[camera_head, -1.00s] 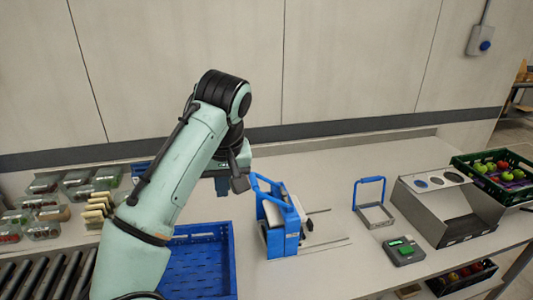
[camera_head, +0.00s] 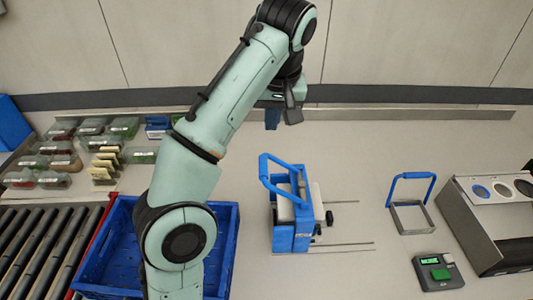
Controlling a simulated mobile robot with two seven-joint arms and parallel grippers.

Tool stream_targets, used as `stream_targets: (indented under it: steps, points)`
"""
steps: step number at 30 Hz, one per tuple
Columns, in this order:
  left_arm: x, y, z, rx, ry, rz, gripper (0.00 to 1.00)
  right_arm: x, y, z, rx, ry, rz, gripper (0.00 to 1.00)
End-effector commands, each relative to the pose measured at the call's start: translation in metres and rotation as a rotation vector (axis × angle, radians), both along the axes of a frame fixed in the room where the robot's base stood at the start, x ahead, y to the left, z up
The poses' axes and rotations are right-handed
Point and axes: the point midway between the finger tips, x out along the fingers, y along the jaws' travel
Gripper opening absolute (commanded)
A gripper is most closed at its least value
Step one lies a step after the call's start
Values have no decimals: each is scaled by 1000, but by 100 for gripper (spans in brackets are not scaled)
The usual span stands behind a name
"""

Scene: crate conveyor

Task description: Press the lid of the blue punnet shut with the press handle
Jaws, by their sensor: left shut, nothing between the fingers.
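The blue press (camera_head: 292,225) stands on the table in the middle of the view. Its blue press handle (camera_head: 263,172) is a loop raised at the top left of the press. My left gripper (camera_head: 281,116) is shut and empty, above and behind the press, apart from the handle. I cannot make out a blue punnet or its lid in the press; the press body hides what may be inside. My right gripper is not in view.
A blue crate (camera_head: 228,240) lies left of the press, partly behind my left arm. Clear punnets (camera_head: 90,127) stand at the back left beside a roller conveyor (camera_head: 40,250). A blue-handled frame (camera_head: 411,217), a green-screened device (camera_head: 437,272) and a metal chute (camera_head: 465,225) stand right.

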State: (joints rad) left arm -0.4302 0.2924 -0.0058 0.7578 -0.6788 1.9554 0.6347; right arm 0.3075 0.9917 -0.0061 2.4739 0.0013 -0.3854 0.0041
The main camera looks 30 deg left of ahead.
Motion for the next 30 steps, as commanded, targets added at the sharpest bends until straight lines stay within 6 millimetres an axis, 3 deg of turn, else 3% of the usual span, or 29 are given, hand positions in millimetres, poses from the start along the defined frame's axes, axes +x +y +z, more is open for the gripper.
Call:
stream_targets:
  steps: [5,11,23,30]
  points:
    - [2,1,-4,2,1,0,0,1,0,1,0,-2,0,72]
    - [5,7,-24,2,2,2,0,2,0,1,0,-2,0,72]
    - [21,23,-99,1,4,2,0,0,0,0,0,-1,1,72]
    - [18,26,-126,1,1,0,0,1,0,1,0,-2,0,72]
